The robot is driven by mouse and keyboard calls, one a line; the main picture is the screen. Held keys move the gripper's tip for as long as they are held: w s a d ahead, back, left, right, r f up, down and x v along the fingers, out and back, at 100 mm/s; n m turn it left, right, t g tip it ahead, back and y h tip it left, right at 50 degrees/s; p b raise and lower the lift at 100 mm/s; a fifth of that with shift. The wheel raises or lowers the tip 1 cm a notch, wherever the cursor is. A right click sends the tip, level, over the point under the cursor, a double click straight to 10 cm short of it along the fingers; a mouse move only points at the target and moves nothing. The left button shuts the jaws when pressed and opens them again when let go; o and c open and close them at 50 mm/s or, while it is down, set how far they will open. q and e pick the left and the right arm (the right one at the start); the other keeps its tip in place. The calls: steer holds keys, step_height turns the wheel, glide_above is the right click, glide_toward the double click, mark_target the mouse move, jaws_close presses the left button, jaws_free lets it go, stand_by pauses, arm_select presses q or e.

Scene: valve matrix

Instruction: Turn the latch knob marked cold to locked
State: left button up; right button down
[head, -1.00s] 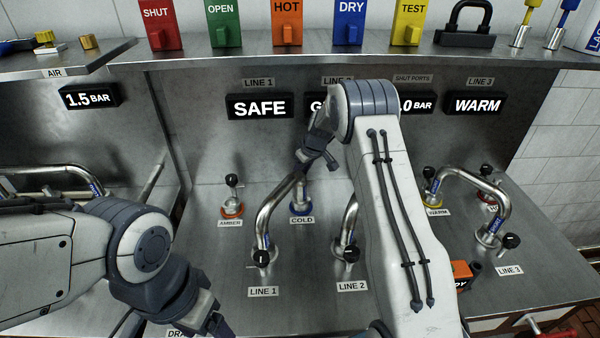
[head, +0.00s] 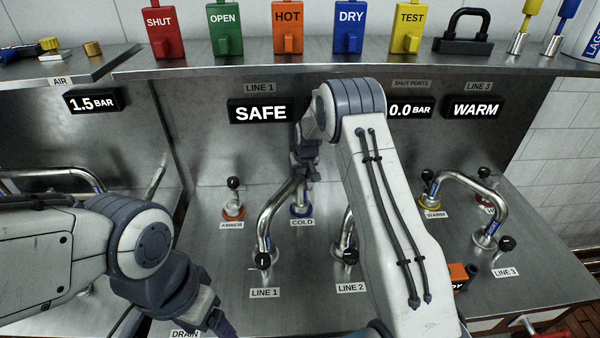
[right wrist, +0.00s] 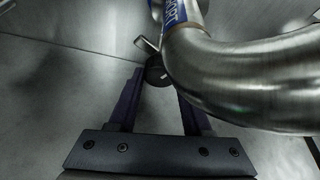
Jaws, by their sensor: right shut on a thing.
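The cold port has a blue collar (head: 302,211) behind a small COLD label (head: 302,223), under the far end of a bent steel pipe (head: 275,212). My right gripper (head: 306,175) reaches down over this port and hides its knob in the head view. In the right wrist view the black round latch knob (right wrist: 157,71) with a small metal lever sits between the purple fingertips, and my right gripper (right wrist: 160,84) is shut on it. The pipe covers part of the right finger. My left gripper (head: 222,326) hangs low at the front left; its jaw opening is unclear.
The LINE 1 knob (head: 263,260), LINE 2 knob (head: 350,257) and amber port knob (head: 233,183) stand nearby. The bent pipe lies close beside my right fingers. Coloured tags and a black padlock (head: 463,34) stand on the shelf above.

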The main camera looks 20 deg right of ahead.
steer(key=shift+f+m+h+b, duration=0.1)
steer(key=shift+m+h+b, duration=0.25)
steer(key=shift+m, duration=0.35)
steer(key=shift+m+b, duration=0.8)
steer(key=shift+m+h+b, duration=0.3)
steer(key=shift+h, duration=0.05)
steer(key=shift+g, duration=0.3)
steer(key=shift+c, duration=1.7)
jaws_free()
steer(key=shift+a, duration=0.1)
steer(key=b+v, duration=0.2)
steer(key=v, duration=0.8)
steer(key=shift+r, duration=0.3)
